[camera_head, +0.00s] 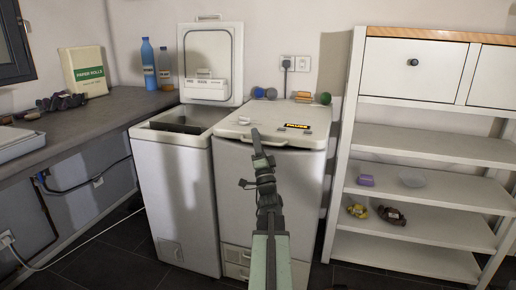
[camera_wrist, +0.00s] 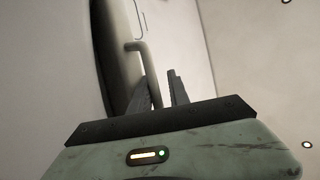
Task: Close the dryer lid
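Two white top-loading machines stand side by side. The left machine (camera_head: 178,190) has its lid (camera_head: 209,62) standing upright, with its dark opening showing. The right machine (camera_head: 268,190) has its lid (camera_head: 275,126) down or nearly down; a dark line runs under its front edge. This lid carries a small handle and a yellow-and-black label too small to read surely. I cannot tell which machine is the dryer. My gripper (camera_head: 256,136) is at the right machine's front edge. In the wrist view, its fingers (camera_wrist: 160,88) are apart beside a curved handle (camera_wrist: 148,62); contact is unclear.
Coloured balls and a brush (camera_head: 302,97) lie behind the right lid. A white shelf unit (camera_head: 345,140) stands close on the right. A dark counter (camera_head: 95,118) with bottles and a paper-rolls pack (camera_head: 83,72) is on the left. Dark floor shows in front.

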